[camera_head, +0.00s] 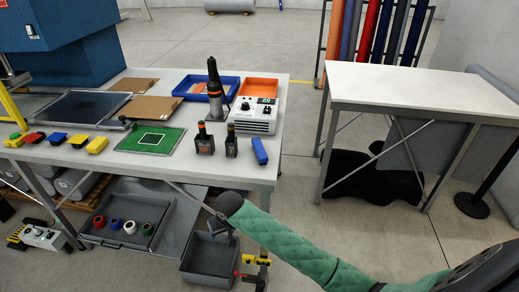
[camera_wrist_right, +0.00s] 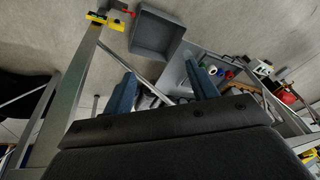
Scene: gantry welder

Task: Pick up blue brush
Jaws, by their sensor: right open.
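In the head view a small blue block-like piece (camera_head: 260,150) lies at the table's right front edge. Another small blue piece with a dark part (camera_head: 56,138) lies in the row at the table's left. I cannot tell for sure which one is the blue brush. My right gripper (camera_head: 222,228) is in front of the table and below its top, left of and lower than the right-hand blue piece. In the wrist view my right gripper (camera_wrist_right: 160,74) is open with nothing between its fingers. My left gripper is not in view.
The white table (camera_head: 205,165) holds a green mat (camera_head: 168,145), two dark bottles, a control box (camera_head: 252,121), a torch-like tool and trays. A grey bin (camera_head: 207,262) stands beneath my right gripper. A second table (camera_head: 400,84) stands at the right, its top bare.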

